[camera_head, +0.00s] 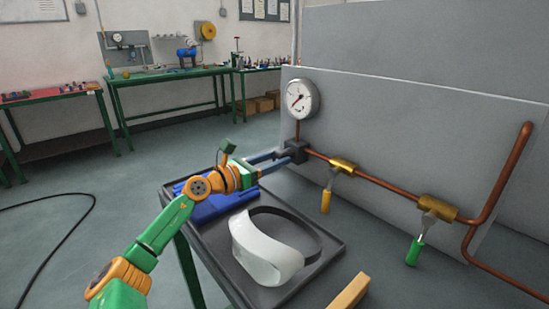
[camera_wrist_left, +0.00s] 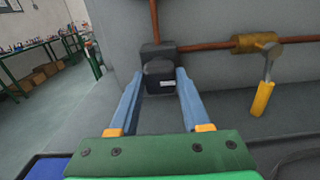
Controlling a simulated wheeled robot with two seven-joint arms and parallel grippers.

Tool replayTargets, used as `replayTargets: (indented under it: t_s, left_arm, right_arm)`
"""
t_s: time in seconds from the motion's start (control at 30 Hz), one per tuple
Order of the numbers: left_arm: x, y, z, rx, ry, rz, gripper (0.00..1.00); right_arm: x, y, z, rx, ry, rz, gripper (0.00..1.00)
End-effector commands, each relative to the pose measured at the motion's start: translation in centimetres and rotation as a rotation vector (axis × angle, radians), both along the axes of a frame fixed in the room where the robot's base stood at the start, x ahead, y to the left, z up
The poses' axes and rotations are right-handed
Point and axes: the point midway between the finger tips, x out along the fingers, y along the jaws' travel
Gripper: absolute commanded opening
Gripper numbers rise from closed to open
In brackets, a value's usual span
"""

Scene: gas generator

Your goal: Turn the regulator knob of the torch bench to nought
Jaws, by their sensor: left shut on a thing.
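The dark regulator body (camera_head: 297,149) sits on the copper pipe under the round white gauge (camera_head: 302,98). The gauge's needle is too small to read surely. The black regulator knob (camera_wrist_left: 160,80) faces my left wrist camera and has a small white label low on it. My left gripper (camera_head: 281,158) reaches it from the left, with its blue fingers on both sides of the knob, shut on it. The wrist view shows the fingers (camera_wrist_left: 160,88) flanking the knob. The knob's angle cannot be told. My right gripper is not in view.
A yellow-handled valve (camera_head: 326,199) and a green-handled valve (camera_head: 415,248) hang from the pipe to the right. A dark tray (camera_head: 322,270) below holds a white visor (camera_head: 262,250) and blue gloves (camera_head: 212,207). Green benches (camera_head: 165,76) stand at the back wall.

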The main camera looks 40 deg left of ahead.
Motion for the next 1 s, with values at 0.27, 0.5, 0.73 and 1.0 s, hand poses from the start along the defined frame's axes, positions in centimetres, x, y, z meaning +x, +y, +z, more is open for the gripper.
replayTargets:
  t_s: [0.27, 0.5, 0.73, 1.0]
  left_arm:
    - [0.0, 0.1, 0.5, -0.217, 0.020, 0.001, 0.00]
    - [0.0, 0.1, 0.5, -0.445, 0.038, 0.002, 0.00]
    - [0.0, 0.2, 0.4, -0.666, 0.057, 0.002, 0.00]
    - [0.0, 0.2, 0.4, -0.920, 0.078, 0.002, 0.00]
  right_arm:
    - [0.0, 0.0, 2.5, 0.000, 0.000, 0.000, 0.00]
    - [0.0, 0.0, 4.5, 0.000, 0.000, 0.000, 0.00]
    - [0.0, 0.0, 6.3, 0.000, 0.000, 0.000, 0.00]
    - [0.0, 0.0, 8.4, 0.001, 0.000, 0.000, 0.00]
